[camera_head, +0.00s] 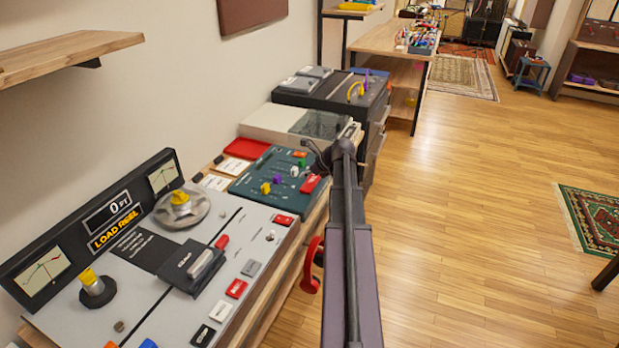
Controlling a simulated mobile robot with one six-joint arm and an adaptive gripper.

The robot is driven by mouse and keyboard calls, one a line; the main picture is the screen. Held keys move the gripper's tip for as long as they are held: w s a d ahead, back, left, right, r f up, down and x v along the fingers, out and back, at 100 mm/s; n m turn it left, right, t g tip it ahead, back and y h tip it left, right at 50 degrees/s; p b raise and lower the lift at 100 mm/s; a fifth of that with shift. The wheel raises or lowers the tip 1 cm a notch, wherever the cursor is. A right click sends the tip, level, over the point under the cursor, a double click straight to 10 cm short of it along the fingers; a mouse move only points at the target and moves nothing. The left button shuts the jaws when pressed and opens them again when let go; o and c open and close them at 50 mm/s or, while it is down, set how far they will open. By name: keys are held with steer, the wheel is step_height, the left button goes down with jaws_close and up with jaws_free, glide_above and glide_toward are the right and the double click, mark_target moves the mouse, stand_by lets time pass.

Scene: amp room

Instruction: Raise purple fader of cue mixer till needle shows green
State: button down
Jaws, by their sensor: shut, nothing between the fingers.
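The teal panel (246,187) with coloured caps, which looks like the cue mixer, lies on the bench left of my arm. A small purple cap (278,180) sits on it between a yellow cap (265,188) and a white cap (294,171). A green cap (302,162) is farther back. My gripper (314,154) is at the far end of my arm, near the panel's far right corner. It is shut and appears empty; its fingertips are small and partly hidden. No needle meter can be made out on the panel.
A grey tape machine (240,235) with a reel knob, buttons and two needle meters (43,273) stands in front. Behind the panel are a pale turntable-like unit (270,122) and a black console (320,98). A wooden shelf (60,55) overhangs upper left. Open floor (470,200) lies right.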

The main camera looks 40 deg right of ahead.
mark_target(279, 180)
steer(key=b+x, duration=0.3)
steer(key=x, duration=0.2)
steer(key=shift+d, duration=0.1)
steer(key=shift+w+a, duration=0.25)
steer(key=shift+w, duration=0.35)
steer(key=shift+w+a, duration=0.3)
steer(key=shift+w, duration=0.35)
steer(key=shift+w+a, duration=0.3)
steer(key=shift+w, duration=0.35)
steer(key=shift+w+a, duration=0.2)
steer(key=shift+w, duration=0.3)
steer(key=shift+s, duration=0.1)
